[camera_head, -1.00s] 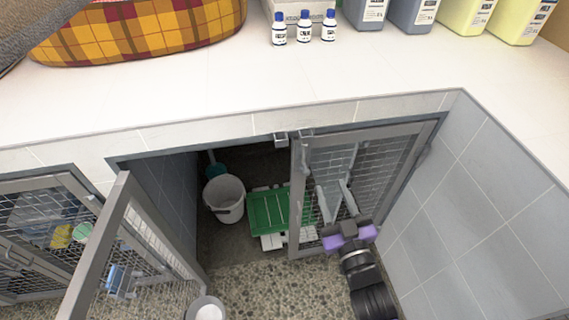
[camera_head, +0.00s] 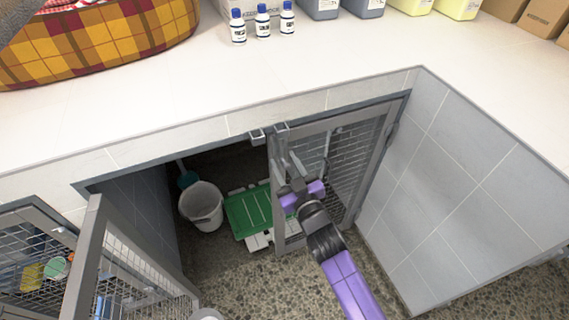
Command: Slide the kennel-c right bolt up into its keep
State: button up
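The right-hand mesh door (camera_head: 358,150) of the kennel stands nearly closed. The right bolt (camera_head: 280,153) is a thin upright bar at the top of its left edge. Its keep (camera_head: 281,128) is a small grey bracket on the top frame just above; I cannot tell whether the bolt's tip is inside it. My gripper (camera_head: 295,167) is in front of this door's upper left part, close to the bolt. Its purple finger mounts are apart and it looks open. The fingertips blend with the grey bars, so contact with the bolt cannot be made out.
A second bracket (camera_head: 258,136) is left of the keep. The left mesh door (camera_head: 120,270) stands swung outward. Inside are a white bucket (camera_head: 202,206) and a green tray (camera_head: 250,211). The counter (camera_head: 230,95) overhangs above; a tiled wall (camera_head: 450,180) stands to the right.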

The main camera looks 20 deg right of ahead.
jog(key=shift+w, duration=0.2)
jog(key=shift+c, duration=0.4)
grip_shut()
dwell(1.0)
